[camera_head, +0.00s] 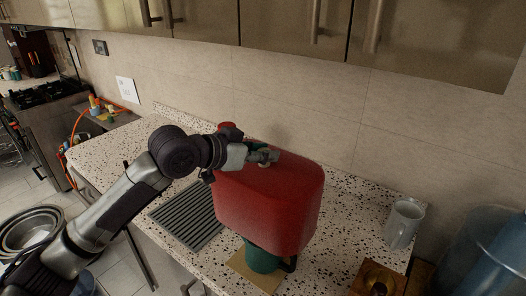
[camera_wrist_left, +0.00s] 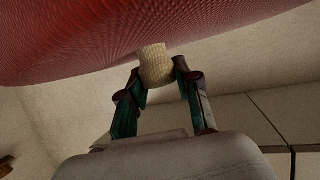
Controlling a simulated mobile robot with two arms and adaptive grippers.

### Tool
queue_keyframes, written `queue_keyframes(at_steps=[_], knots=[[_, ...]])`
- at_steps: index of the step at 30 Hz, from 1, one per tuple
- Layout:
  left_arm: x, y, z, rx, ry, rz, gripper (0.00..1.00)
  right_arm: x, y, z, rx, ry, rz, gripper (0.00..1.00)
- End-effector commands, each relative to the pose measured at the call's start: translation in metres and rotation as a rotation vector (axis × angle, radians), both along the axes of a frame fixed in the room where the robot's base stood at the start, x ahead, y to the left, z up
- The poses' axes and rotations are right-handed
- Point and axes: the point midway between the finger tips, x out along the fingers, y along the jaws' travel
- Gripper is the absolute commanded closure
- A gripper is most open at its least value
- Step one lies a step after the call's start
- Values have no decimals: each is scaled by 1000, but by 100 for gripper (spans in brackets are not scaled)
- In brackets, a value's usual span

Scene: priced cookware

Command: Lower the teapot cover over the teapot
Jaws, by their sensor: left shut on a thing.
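The teapot cover (camera_head: 268,205) is a large red padded hood, held roughly upright over the counter. My left gripper (camera_head: 264,156) is shut on the pale knob (camera_wrist_left: 155,66) at its top; the red cloth (camera_wrist_left: 90,35) fills the upper part of the left wrist view. The green teapot (camera_head: 262,261) shows below the cover's lower edge, with a dark handle at its right. The cover hides the teapot's upper part, so I cannot tell whether the cover is around it or only in front of and above it. My right gripper is out of view.
The teapot stands on a tan square mat (camera_head: 240,267) on the speckled counter (camera_head: 345,215). A ribbed grey drying rack (camera_head: 185,218) lies to the left. A grey mug (camera_head: 403,223), a wooden block (camera_head: 377,281) and a blue water bottle (camera_head: 490,260) stand to the right.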

Motion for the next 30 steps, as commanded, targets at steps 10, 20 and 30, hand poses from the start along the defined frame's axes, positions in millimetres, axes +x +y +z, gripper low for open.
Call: queue_keyframes(at_steps=[10,20,30], knots=[[0,0,-13,-1,-1,0,100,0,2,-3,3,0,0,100],[0,0,-29,-1,0,0,100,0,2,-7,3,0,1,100],[0,0,-31,-1,-1,0,100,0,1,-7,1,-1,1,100]])
